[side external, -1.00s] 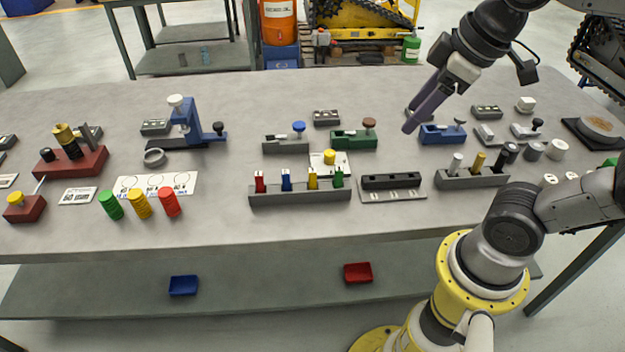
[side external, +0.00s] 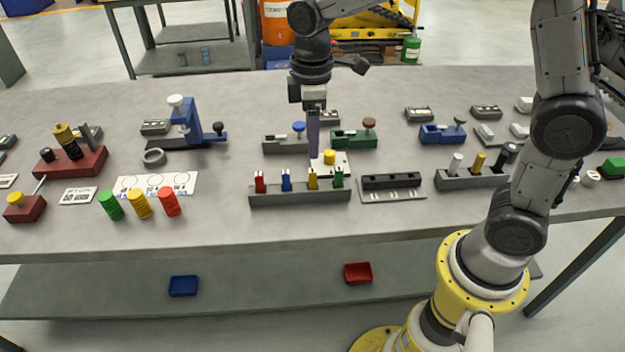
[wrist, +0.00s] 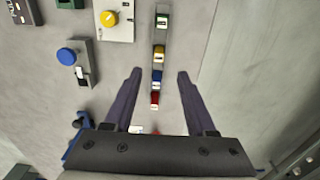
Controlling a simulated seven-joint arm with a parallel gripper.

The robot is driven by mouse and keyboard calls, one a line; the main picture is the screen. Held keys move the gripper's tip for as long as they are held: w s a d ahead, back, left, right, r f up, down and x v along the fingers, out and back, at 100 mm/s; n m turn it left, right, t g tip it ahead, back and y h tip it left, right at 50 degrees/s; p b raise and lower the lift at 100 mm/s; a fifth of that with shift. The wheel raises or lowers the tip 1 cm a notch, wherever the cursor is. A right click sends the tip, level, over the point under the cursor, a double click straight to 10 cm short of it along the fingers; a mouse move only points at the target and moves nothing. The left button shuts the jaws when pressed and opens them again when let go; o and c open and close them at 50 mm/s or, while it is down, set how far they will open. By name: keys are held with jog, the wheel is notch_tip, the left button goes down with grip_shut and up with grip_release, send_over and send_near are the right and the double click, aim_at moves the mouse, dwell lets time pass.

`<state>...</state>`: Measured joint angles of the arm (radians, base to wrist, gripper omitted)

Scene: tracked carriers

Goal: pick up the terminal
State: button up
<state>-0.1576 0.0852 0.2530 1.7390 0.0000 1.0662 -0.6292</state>
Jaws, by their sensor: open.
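A dark rack (side external: 300,197) near the table's front edge holds a red terminal (side external: 260,182), a blue terminal (side external: 287,180), a yellow terminal (side external: 312,179) and a green terminal (side external: 339,178) in a row. Which one the task names I cannot tell. My gripper (side external: 314,156) points down just behind the rack in the side view. In the wrist view my gripper (wrist: 159,72) is open and empty, with its fingers on either side of the row. The blue terminal (wrist: 156,82) and yellow terminal (wrist: 158,53) show near the line between the fingertips.
A white plate with a yellow button (side external: 329,157) stands close behind the rack. A grey fixture with a blue knob (side external: 298,127) and a green fixture (side external: 354,138) stand farther back. A dark slotted block (side external: 391,181) is right of the rack.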

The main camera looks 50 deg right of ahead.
aim_at(312, 170)
notch_tip(312, 170, down, 10)
dwell(0.6)
grip_shut()
